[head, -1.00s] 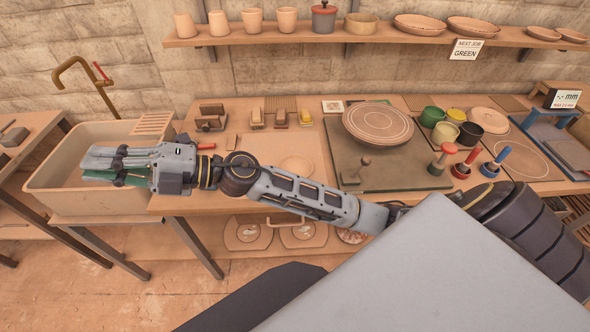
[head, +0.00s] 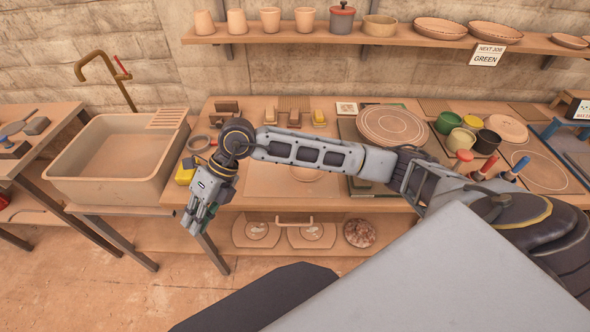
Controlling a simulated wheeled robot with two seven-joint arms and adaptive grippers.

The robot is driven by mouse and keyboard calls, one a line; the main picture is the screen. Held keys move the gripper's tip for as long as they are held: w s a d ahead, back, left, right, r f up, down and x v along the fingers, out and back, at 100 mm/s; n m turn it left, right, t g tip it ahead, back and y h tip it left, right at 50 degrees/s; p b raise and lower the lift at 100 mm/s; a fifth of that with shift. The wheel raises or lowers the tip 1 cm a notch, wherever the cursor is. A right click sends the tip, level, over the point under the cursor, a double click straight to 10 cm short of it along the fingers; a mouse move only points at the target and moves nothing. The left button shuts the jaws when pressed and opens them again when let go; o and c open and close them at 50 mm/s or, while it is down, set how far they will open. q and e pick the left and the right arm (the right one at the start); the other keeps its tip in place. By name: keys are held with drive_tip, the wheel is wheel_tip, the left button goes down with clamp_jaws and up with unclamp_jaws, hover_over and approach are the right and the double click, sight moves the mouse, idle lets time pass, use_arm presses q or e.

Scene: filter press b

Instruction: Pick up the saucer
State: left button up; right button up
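My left gripper is not in view.
A sink (head: 122,165) stands left of the table. A yellow block (head: 185,172) lies near the table's left edge. A large round plate (head: 392,124) and several coloured pots stand to the right. A wall shelf (head: 330,35) holds cups, bowls and small dishes.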

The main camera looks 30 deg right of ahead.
drive_tip(key=w+d+m+h, duration=0.1)
drive_tip(key=w+d+h, duration=0.2)
drive_tip(key=d, duration=0.6)
drive_tip(key=w+d+m+t+h, duration=0.1)
drive_tip(key=w+d+h, duration=0.2)
drive_tip(key=d, duration=0.6)
drive_tip(key=w+d+m+t+h, duration=0.1)
drive_tip(key=w+d+h, duration=0.2)
drive_tip(key=d+h, duration=0.3)
drive_tip(key=d, duration=0.2)
drive_tip(key=shift+d+r, duration=0.3)
drive_tip(key=shift+d, duration=0.1)
drive_tip(key=shift+f, duration=0.1)
drive_tip(key=x, duration=0.7)
drive_tip(key=shift+d+f+p, duration=0.1)
drive_tip(key=shift+d+p, duration=0.05)
drive_tip(key=shift+p, duration=0.15)
drive_tip(key=shift+d+f, duration=0.2)
drive_tip(key=shift+f, duration=0.25)
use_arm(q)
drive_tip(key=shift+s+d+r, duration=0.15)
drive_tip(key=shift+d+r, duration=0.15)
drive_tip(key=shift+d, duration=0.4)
use_arm(e)
drive_tip(key=shift+f, duration=0.15)
